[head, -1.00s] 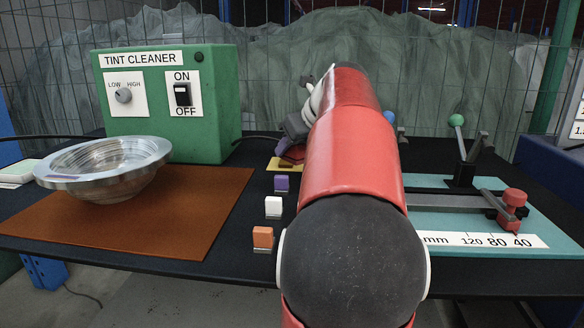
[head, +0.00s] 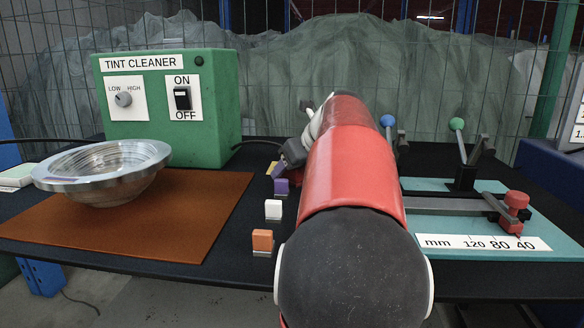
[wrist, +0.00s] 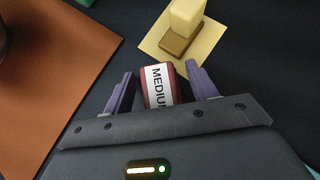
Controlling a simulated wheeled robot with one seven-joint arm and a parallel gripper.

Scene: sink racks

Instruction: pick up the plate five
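I see no plate marked five in either view. My gripper (wrist: 160,85) has two purple fingers, one on each side of a red block labelled "MEDIUM" (wrist: 162,88). Narrow dark gaps show between the block and the fingers, so the gripper looks open around it. In the head view my gripper (head: 279,168) is low over the black table, behind the purple block, mostly hidden by my red arm. The red block is hidden in that view.
A yellow block (wrist: 186,18) stands on a yellow pad (wrist: 208,45) beyond the fingers. Purple (head: 281,186), white (head: 273,208) and orange (head: 262,240) blocks line the table. A metal bowl (head: 105,190), a green tint cleaner (head: 215,110) and a teal measuring fixture (head: 535,240) stand around.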

